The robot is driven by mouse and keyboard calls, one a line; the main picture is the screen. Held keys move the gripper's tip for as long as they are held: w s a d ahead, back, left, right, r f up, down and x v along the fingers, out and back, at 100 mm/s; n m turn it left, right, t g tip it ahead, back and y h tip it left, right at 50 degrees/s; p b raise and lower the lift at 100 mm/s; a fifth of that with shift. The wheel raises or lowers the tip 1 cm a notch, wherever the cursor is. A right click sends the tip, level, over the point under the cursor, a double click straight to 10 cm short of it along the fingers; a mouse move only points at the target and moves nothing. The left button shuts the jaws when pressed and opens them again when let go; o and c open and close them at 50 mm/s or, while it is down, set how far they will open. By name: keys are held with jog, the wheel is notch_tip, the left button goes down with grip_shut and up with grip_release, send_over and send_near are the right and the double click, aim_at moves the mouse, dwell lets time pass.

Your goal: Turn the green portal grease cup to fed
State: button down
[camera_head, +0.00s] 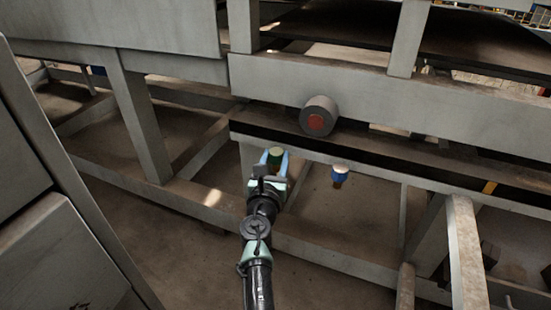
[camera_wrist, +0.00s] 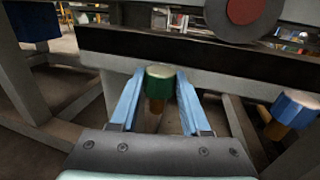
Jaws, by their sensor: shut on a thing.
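The green grease cup (camera_head: 276,153) sits under the edge of the grey frame beam in the head view. In the wrist view the green cup (camera_wrist: 159,82) has a pale green top and a brown stem below it. My gripper (camera_head: 274,158) is at the cup, with one light-blue finger on each side. In the wrist view my gripper (camera_wrist: 158,92) is shut on the green cup, which stands upright between the fingertips. The cup's mark or setting cannot be made out.
A blue cup (camera_head: 339,174) with a brown stem hangs to the right, also in the wrist view (camera_wrist: 292,110). A grey roller with a red centre (camera_head: 317,121) is above. Grey frame beams (camera_head: 140,120) and posts surround the arm. Bare floor lies below.

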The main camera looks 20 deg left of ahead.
jog(key=shift+c, duration=1.9)
grip_release()
jog(key=shift+s+d+r+p, duration=0.1)
jog(key=shift+s+d+p, duration=0.05)
jog(key=shift+s+p, duration=0.5)
jog(key=s+d+p, duration=0.2)
jog(key=s+p, duration=0.2)
jog(key=s, duration=0.7)
jog(key=shift+s+d, duration=0.15)
jog(key=shift+s, duration=0.05)
